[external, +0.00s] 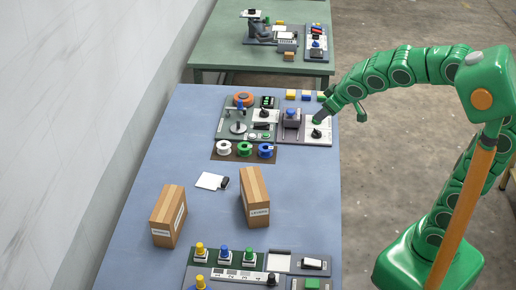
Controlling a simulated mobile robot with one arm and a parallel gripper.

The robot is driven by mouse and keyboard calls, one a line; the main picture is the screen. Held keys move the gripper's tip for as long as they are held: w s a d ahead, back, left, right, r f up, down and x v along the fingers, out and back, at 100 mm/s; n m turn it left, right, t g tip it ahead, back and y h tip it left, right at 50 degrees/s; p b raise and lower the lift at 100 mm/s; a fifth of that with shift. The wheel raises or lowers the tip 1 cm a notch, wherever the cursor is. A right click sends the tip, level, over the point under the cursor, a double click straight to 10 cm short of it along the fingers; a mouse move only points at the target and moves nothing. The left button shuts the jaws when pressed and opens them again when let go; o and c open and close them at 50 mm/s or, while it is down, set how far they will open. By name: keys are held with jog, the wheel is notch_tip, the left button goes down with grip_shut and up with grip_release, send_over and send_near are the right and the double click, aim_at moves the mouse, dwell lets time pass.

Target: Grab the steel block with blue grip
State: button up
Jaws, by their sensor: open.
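A steel block with a blue grip (223,254) stands in the front panel. It is in a row between a block with a yellow grip (200,250) and one with a green grip (248,256). My gripper (341,108) is open above the right edge of the blue table, beside the rear panel. It is well behind and to the right of the blue-grip block, with nothing seen between its fingers. The front panel is partly cut off by the bottom of the picture.
Two brown boxes (168,216) (254,197) stand on the blue table (205,140) behind the front panel. A white card (211,181) lies behind them. Spools (244,149) and a rear panel (318,130) with devices stand farther back. A green table (215,45) is beyond.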

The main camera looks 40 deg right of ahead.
jog(key=w+a+r+n+t+y, duration=0.25)
jog(key=w+a+r, duration=0.35)
jog(key=a, duration=0.5)
jog(key=n+t+h, duration=0.2)
jog(key=n+h, duration=0.2)
jog(key=n, duration=1.8)
send_over(225, 248)
jog(key=w+d, duration=0.3)
jog(key=d, duration=0.5)
notch_tip(225, 248, down, 24)
jog(key=s+a+f+n, duration=0.3)
jog(key=s+a+n, duration=0.1)
jog(key=s+a+f+n+t+y, duration=0.1)
jog(key=s+a+f+n, duration=0.3)
jog(key=shift+s+f, duration=0.1)
jog(key=shift+s, duration=0.1)
jog(key=shift+f, duration=0.1)
jog(key=shift+x, duration=2.4)
